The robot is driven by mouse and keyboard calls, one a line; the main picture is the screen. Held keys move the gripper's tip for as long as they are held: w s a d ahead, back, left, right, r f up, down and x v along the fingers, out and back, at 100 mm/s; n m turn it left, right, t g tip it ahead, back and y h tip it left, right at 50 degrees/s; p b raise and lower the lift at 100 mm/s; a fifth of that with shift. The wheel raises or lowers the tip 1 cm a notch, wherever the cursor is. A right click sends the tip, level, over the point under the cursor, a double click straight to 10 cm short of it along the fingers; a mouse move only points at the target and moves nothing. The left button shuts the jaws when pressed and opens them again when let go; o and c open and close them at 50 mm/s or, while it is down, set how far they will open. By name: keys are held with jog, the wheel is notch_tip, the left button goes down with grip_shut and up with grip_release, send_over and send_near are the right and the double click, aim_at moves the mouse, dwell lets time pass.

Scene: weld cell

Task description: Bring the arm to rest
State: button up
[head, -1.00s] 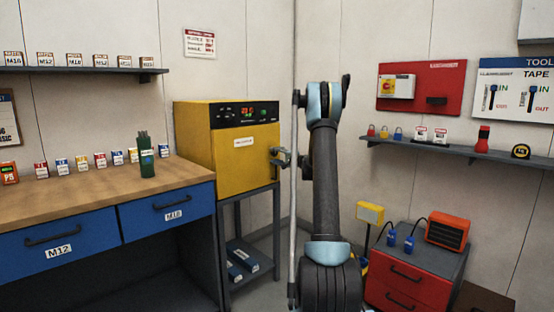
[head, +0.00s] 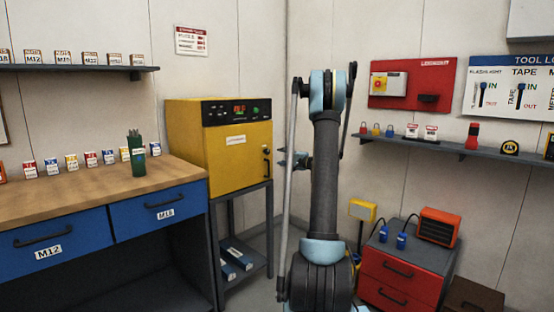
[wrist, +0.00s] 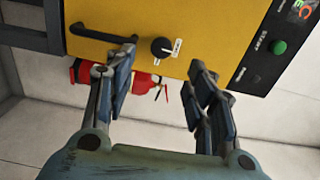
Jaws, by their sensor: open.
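My arm (head: 326,170) stands upright in the middle of the head view, folded at a blue elbow joint near the top. My gripper (head: 290,159) points left toward the yellow oven, apart from its right side. In the wrist view my gripper (wrist: 165,75) is open, with nothing between its fingers. The yellow oven (head: 235,155) stands on a grey stand, its door shut. The wrist view shows its black door handle (wrist: 103,33), a black knob (wrist: 163,48) and a green button (wrist: 279,47) beyond the fingers.
At the right are a red drawer cabinet (head: 400,275), an orange heater (head: 439,226) and a wall shelf (head: 470,151). A red extinguisher (wrist: 145,82) shows behind the fingers.

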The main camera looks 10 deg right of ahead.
jog(key=shift+s+d, duration=0.4)
jog(key=shift+s, duration=0.2)
jog(key=shift+a, duration=0.1)
jog(key=s+a+n+g+h, duration=0.3)
jog(key=s+a, duration=0.4)
jog(key=s, duration=0.8)
jog(key=s+a+n+g, duration=0.45)
jog(key=s+a, duration=0.25)
jog(key=s, duration=0.7)
jog(key=s+d+f+n+g+h, duration=0.1)
jog(key=s+f, duration=0.3)
jog(key=s, duration=0.7)
jog(key=s+d+f+n+g+h, duration=0.1)
jog(key=s+d+f+g+h, duration=0.1)
jog(key=s, duration=0.9)
jog(key=s+d+f+n+g+h, duration=0.1)
jog(key=s+d+f+h, duration=0.3)
jog(key=s+f, duration=0.4)
jog(key=s+g, duration=0.1)
jog(key=s, duration=0.1)
jog(key=shift+s+f+h, duration=0.2)
jog(key=shift+s+h, duration=0.1)
jog(key=shift+s, duration=0.1)
